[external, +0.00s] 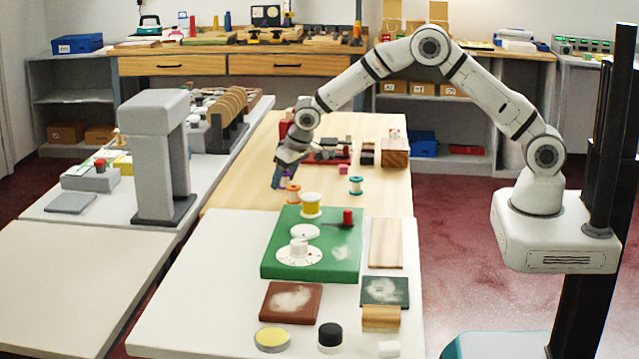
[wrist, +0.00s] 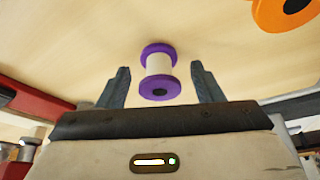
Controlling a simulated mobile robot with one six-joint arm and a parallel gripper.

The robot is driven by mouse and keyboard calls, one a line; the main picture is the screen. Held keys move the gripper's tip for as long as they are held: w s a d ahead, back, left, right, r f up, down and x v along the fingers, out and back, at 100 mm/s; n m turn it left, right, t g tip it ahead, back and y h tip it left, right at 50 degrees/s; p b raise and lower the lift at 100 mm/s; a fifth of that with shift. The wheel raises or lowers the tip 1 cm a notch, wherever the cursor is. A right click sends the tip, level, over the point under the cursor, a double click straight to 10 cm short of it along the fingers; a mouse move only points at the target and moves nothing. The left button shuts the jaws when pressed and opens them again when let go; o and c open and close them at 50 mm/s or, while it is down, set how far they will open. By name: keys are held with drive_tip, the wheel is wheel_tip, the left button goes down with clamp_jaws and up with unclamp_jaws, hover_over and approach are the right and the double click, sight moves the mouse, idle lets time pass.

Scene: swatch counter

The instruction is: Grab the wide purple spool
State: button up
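The purple spool (wrist: 160,62) has purple end flanges and a pale core. In the wrist view it lies between my gripper's two fingers, with a gap showing on each side. My gripper (wrist: 159,69) is open, and nothing is clamped in it. In the external view my gripper (external: 280,182) points down low over the far wooden table, and only a bit of purple (external: 287,175) shows beside its fingers. Most of the spool is hidden there. I cannot tell the exact height of the fingers over the table.
An orange spool (external: 293,193) stands close to my gripper and also shows in the wrist view (wrist: 285,10). A teal spool (external: 356,186) is to the right. Dark and red items (external: 327,152) lie behind.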

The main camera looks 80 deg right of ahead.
drive_tip(key=c, duration=1)
